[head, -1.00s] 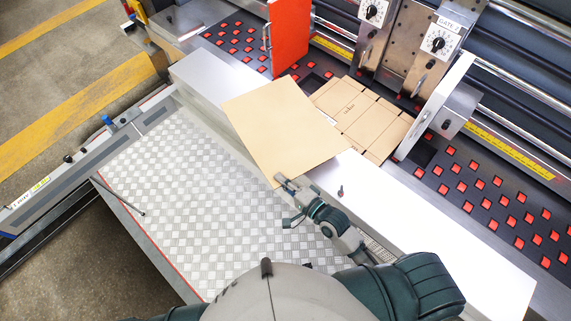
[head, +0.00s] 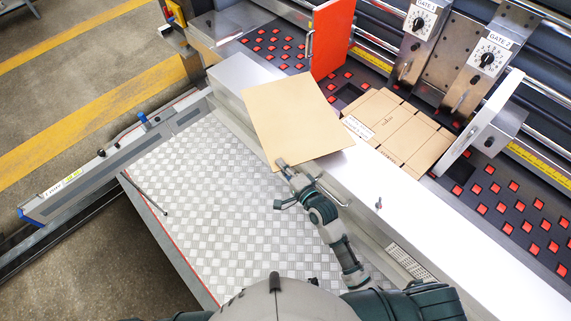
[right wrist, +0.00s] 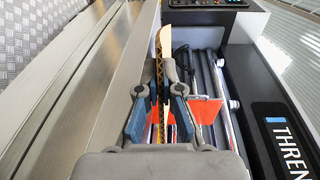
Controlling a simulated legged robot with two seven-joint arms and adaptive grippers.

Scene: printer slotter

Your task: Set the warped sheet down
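The brown cardboard sheet (head: 297,115) is held by its near edge in my right gripper (head: 284,170), over the long pale ledge. In the right wrist view my right gripper (right wrist: 163,92) has its two fingers pressed on the sheet (right wrist: 160,70), which shows edge-on and slightly curved. Whether the sheet touches the ledge I cannot tell. A flat stack of scored cardboard blanks (head: 398,129) lies on the feed bed behind the ledge, just right of the sheet. My left gripper is not in view.
A red plate (head: 331,40) and a pale metal guide (head: 480,122) flank the blanks. The checkered platform (head: 210,190) in front is mostly bare. Gate dials (head: 488,58) stand behind.

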